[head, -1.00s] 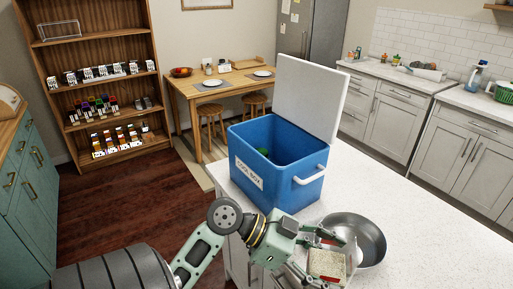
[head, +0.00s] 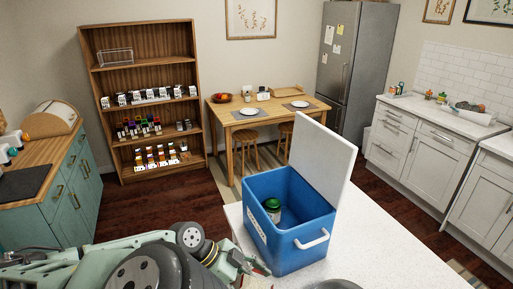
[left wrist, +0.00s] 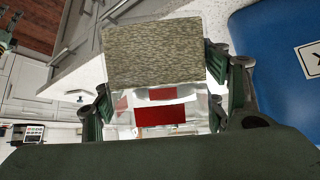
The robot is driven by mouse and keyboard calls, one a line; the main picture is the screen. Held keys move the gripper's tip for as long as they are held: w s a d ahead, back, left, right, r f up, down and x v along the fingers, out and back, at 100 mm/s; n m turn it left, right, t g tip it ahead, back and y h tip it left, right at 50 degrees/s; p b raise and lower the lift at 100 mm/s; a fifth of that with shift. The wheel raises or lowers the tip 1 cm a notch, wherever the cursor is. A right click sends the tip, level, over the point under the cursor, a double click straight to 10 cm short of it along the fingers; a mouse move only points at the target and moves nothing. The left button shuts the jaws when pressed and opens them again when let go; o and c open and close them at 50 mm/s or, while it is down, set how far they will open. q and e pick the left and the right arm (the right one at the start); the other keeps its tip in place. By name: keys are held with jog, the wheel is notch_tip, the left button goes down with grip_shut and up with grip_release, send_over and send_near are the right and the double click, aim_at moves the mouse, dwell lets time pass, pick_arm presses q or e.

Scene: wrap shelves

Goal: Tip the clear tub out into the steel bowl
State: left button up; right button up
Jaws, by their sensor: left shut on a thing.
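The clear tub (left wrist: 206,112) is held in my left gripper (left wrist: 160,108). In the left wrist view the fingers stand on either side of it. It has a red label, and a grey-brown grainy filling shows through it. In the head view my left gripper (head: 250,266) is low in the picture, left of the steel bowl and in front of the blue box; the tub is mostly cut off there. Only the rim of the steel bowl (head: 336,285) shows at the bottom edge. A small green part at the wrist view's left edge may be my right gripper (left wrist: 8,28); its fingers are unclear.
A blue cool box (head: 304,246) with its lid up stands on the white counter (head: 385,255), close to my left gripper. A green-lidded jar (head: 272,208) is inside it. The counter right of the box looks clear.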

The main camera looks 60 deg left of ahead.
aim_at(275, 287)
pick_arm(q)
jog(key=shift+w+d, duration=0.25)
jog(key=shift+w, duration=0.05)
jog(key=shift+w+d, duration=0.25)
jog(key=shift+w, duration=0.05)
jog(key=w+d, duration=0.1)
jog(key=w+g+y, duration=0.1)
jog(key=w, duration=0.1)
jog(key=w+d+g, duration=0.1)
jog(key=shift+w+d+f, duration=0.15)
jog(key=shift+w+d, duration=0.05)
jog(key=shift+d, duration=0.15)
jog(key=w+d+g+y, duration=0.1)
jog(key=w, duration=0.1)
jog(key=w+d+g, duration=0.1)
jog(key=shift+w+d+f+y, duration=0.1)
jog(key=shift+w+d+y, duration=0.05)
jog(key=shift+w+y, duration=0.25)
pick_arm(e)
jog(key=shift+a, duration=0.15)
pick_arm(q)
jog(key=shift+w+g, duration=0.1)
jog(key=shift+g, duration=0.3)
pick_arm(e)
jog(key=shift+a, duration=0.15)
